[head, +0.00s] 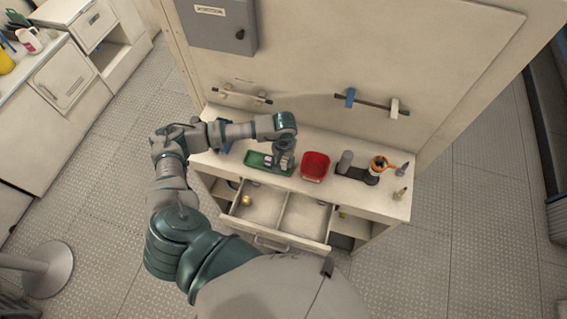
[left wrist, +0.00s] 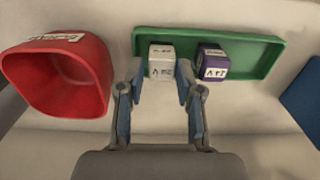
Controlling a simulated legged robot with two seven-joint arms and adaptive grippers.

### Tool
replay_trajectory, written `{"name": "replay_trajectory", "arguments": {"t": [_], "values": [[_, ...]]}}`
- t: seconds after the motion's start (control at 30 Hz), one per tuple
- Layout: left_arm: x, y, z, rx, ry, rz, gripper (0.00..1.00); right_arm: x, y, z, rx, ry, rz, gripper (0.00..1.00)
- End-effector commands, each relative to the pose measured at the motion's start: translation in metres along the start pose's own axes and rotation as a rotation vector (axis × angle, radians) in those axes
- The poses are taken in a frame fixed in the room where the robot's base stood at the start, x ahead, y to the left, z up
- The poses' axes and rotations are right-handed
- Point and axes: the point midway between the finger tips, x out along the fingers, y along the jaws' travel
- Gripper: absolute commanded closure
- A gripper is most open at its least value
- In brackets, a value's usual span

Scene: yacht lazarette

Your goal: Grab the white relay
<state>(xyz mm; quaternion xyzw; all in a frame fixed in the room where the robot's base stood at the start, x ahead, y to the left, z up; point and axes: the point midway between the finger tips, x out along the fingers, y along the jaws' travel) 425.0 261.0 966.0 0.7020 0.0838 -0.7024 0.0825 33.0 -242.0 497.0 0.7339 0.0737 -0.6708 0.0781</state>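The white relay (left wrist: 161,61) is a small white block with dark print on its front, standing in the green tray (left wrist: 262,54). A purple relay (left wrist: 213,63) with a white label stands to its right in the left wrist view. My left gripper (left wrist: 158,82) is open, with one fingertip on each side of the white relay and small gaps showing. In the head view my left gripper (head: 283,166) is low over the right end of the green tray (head: 252,158) and largely hides the white relay. My right gripper is not in view.
A red bin (head: 315,166) stands on the worktop just right of the tray; it also shows in the left wrist view (left wrist: 92,90). A grey cylinder (head: 345,160) and an orange-and-white item (head: 379,164) stand farther right. An open drawer (head: 282,216) sticks out below.

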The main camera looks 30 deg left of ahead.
Motion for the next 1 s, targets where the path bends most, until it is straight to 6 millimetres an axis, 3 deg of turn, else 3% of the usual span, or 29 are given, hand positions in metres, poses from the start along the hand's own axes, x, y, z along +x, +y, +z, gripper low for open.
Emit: {"name": "replay_trajectory", "arguments": {"t": [0.2, 0.43, 0.57, 1.0], "values": [[0.024, -0.002, 0.000, -0.001, -0.001, 0.003, 0.65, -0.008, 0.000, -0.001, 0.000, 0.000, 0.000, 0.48], [0.028, -0.003, -0.001, -0.001, -0.002, 0.001, 0.64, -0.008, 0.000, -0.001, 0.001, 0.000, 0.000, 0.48], [0.028, -0.003, 0.000, -0.002, -0.004, -0.001, 0.96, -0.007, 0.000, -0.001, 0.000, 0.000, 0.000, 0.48], [0.027, -0.004, 0.001, -0.001, -0.009, -0.005, 0.98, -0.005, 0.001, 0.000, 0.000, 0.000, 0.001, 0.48]]}}
